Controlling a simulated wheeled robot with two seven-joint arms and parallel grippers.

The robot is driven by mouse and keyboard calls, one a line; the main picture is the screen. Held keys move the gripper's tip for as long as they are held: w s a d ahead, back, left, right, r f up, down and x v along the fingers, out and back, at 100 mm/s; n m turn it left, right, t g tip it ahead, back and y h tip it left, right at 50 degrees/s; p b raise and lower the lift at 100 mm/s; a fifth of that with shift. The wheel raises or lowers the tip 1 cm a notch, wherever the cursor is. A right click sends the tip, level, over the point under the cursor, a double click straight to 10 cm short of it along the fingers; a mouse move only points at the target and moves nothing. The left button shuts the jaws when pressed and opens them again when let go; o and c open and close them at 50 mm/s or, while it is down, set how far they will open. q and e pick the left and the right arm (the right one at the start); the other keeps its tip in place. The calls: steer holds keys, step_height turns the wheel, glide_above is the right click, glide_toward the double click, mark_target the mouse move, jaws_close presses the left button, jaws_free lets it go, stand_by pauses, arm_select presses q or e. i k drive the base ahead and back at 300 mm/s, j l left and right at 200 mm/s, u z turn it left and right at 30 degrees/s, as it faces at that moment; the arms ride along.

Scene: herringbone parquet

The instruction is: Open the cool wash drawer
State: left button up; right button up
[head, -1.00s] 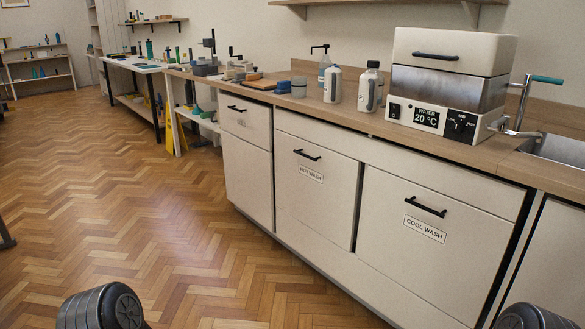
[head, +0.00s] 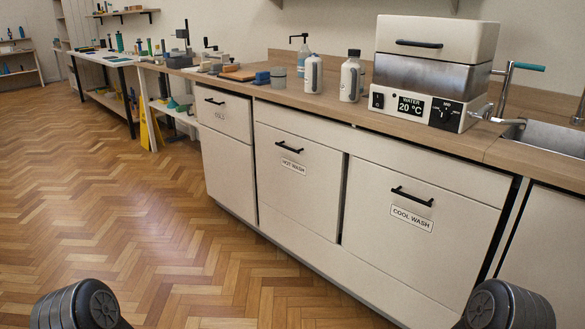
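The cool wash drawer (head: 395,262) is the large cream front at the right of the counter, with a black bar handle (head: 411,196) and a label reading COOL WASH below it. It looks shut, flush with its neighbours. Only dark rounded parts of my two arms show at the bottom left and bottom right corners. Neither gripper is in the picture, and nothing of mine is touching the drawer.
A water unit (head: 430,75), bottles (head: 350,78) and a sink (head: 550,138) are on the countertop. The parquet floor (head: 120,205) in front is clear.

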mark_target(436, 240)
steer(key=i+z, duration=0.1)
steer(key=z, duration=0.7)
steer(key=i+j+z, duration=0.35)
steer(key=j+z, duration=0.2)
steer(key=i+j+z, duration=0.1)
steer(key=j+z, duration=0.15)
steer(key=i+j+z, duration=0.1)
steer(key=j+z, duration=0.2)
steer(key=i+j, duration=0.1)
steer(key=j, duration=0.35)
steer(key=i+j, duration=0.1)
steer(key=j, duration=0.4)
steer(key=j+z, duration=0.1)
steer(key=j, duration=0.35)
steer(key=i, duration=0.05)
